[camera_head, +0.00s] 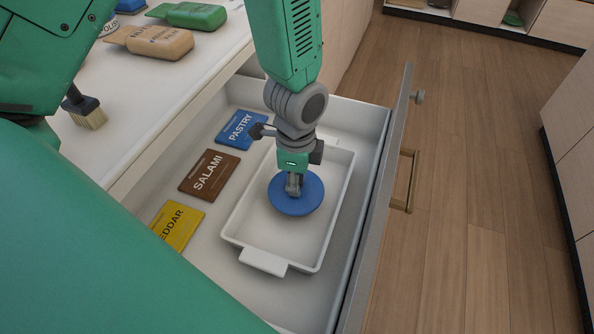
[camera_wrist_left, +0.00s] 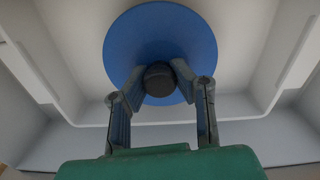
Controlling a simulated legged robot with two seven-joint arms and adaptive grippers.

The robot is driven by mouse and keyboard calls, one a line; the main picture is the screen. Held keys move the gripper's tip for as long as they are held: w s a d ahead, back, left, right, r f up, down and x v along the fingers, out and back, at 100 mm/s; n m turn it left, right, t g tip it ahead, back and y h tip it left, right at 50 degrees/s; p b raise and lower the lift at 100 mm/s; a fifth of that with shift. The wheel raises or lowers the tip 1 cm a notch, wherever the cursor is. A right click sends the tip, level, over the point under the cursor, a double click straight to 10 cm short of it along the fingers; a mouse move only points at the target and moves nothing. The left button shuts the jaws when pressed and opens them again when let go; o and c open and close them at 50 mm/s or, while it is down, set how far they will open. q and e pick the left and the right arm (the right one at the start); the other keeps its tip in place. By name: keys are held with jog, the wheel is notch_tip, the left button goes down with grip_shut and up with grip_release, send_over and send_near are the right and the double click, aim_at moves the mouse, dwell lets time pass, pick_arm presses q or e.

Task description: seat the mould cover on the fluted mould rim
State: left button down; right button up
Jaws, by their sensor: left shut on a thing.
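A round blue cover (camera_head: 297,205) with a dark knob (camera_wrist_left: 160,79) is over the inside of a white rectangular tray in an open drawer. My left gripper (camera_head: 293,190) points down at it, and its fingers (camera_wrist_left: 159,82) are shut on the knob. The cover looks about level. I cannot tell whether it touches the tray floor. The fluted mould is not visible in either view. My right gripper is not in view.
The white tray (camera_head: 264,262) stands in the drawer (camera_head: 374,170). Cards marked Pastry (camera_head: 240,128), Salami (camera_head: 209,175) and Cheddar (camera_head: 177,226) lie beside it. The counter (camera_head: 135,100) at left holds a brush (camera_head: 84,108), a tan packet (camera_head: 152,41) and a green packet (camera_head: 190,15).

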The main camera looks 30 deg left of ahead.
pick_arm(q)
jog(key=shift+f, duration=0.15)
dwell(0.5)
jog(key=shift+p, duration=0.45)
jog(key=c, duration=1.5)
grip_release()
jog(key=shift+c, duration=0.2)
jog(key=shift+r+p, duration=1.65)
jog(key=shift+p, duration=0.25)
jog(key=shift+r, duration=0.1)
